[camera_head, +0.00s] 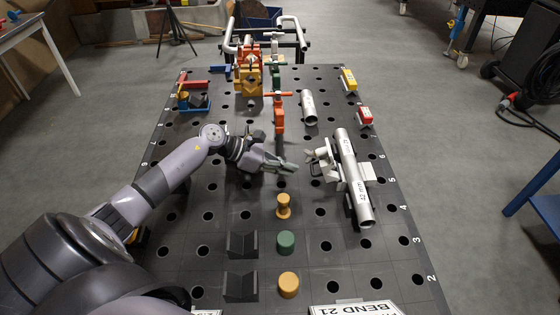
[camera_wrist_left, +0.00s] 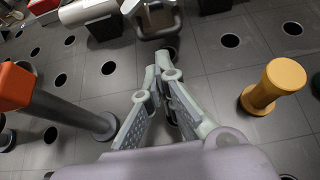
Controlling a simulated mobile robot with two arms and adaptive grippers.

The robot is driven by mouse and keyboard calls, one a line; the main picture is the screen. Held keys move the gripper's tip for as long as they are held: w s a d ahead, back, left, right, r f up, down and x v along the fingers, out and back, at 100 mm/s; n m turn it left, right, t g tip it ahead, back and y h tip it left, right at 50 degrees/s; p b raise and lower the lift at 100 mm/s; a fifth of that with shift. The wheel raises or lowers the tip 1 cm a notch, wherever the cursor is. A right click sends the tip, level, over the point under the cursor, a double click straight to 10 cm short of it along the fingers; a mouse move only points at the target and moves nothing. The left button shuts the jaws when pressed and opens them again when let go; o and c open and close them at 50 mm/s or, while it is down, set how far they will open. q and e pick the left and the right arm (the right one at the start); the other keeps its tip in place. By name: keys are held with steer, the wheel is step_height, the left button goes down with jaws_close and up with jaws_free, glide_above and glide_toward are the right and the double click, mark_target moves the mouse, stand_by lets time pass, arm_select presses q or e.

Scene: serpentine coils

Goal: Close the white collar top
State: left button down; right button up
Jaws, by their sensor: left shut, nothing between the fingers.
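The white collar (camera_head: 327,172) stands beside the long steel tube marked 42 mm (camera_head: 351,175) in the right half of the table. Its white top part (camera_head: 322,154) sticks out to the left of the tube, apparently swung open. In the left wrist view, part of a pale fitting, seemingly the collar (camera_wrist_left: 157,14), is cut off by the top edge. My left gripper (camera_head: 294,167) is left of the collar, a short gap away. Its fingertips (camera_wrist_left: 160,73) meet with nothing between them. My right gripper is not in view.
A yellow peg (camera_head: 283,206) stands on the perforated table (camera_head: 205,235) nearer me, with green and orange discs (camera_head: 286,242) below. Orange clamps (camera_head: 279,115) stand behind the gripper. Black V-blocks (camera_head: 242,245) are at front left.

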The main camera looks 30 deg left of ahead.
mark_target(302, 181)
arm_select(q)
steer(key=p+x, duration=0.1)
steer(key=x, duration=0.3)
steer(key=shift+w, duration=0.2)
steer(key=shift+w+d+f, duration=0.25)
steer(key=shift+d+f, duration=0.1)
steer(key=shift+d, duration=0.1)
steer(key=shift+a+r, duration=0.1)
